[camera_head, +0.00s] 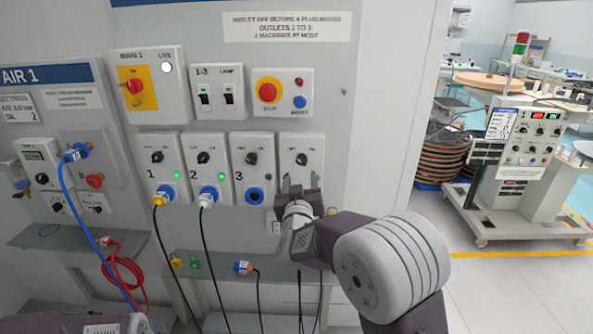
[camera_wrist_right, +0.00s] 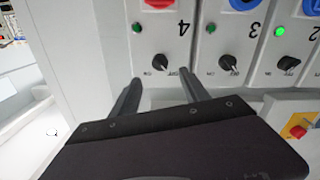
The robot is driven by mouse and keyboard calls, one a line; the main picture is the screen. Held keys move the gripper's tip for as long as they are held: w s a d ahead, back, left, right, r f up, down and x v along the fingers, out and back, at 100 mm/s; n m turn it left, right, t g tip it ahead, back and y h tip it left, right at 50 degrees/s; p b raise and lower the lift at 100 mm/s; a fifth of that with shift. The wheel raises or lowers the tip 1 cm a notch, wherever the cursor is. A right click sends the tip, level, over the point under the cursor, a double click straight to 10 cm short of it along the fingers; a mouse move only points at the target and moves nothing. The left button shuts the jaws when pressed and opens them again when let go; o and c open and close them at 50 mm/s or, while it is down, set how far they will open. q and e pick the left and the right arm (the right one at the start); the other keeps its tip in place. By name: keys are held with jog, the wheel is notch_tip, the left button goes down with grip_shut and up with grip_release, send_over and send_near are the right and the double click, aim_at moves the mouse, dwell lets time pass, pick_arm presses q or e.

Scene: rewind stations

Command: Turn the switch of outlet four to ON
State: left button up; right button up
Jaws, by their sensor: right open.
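Outlet four's panel (camera_head: 318,150) is the rightmost of the row. Its black rotary switch (camera_head: 301,159) is in sight just above my right gripper (camera_head: 300,184). In the right wrist view the panel appears upside down, with the number 4, a dark lamp and the switch (camera_wrist_right: 160,63), whose pointer seems to be on the OFF side. My right gripper (camera_wrist_right: 160,87) is open and empty, its two fingers pointing at the panel on either side of the switch, apparently short of it. The gripper hides outlet four's socket in the head view. My left gripper is out of view.
Outlet three (camera_head: 253,160) is close beside on the left. Outlets one (camera_head: 157,158) and two (camera_head: 204,158) have lit green lamps and plugged cables. A red stop button (camera_head: 268,90) is above.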

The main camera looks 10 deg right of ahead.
aim_at(302, 163)
jog(key=p+x, duration=0.1)
jog(key=x, duration=0.8)
jog(key=shift+f, duration=0.1)
grip_shut()
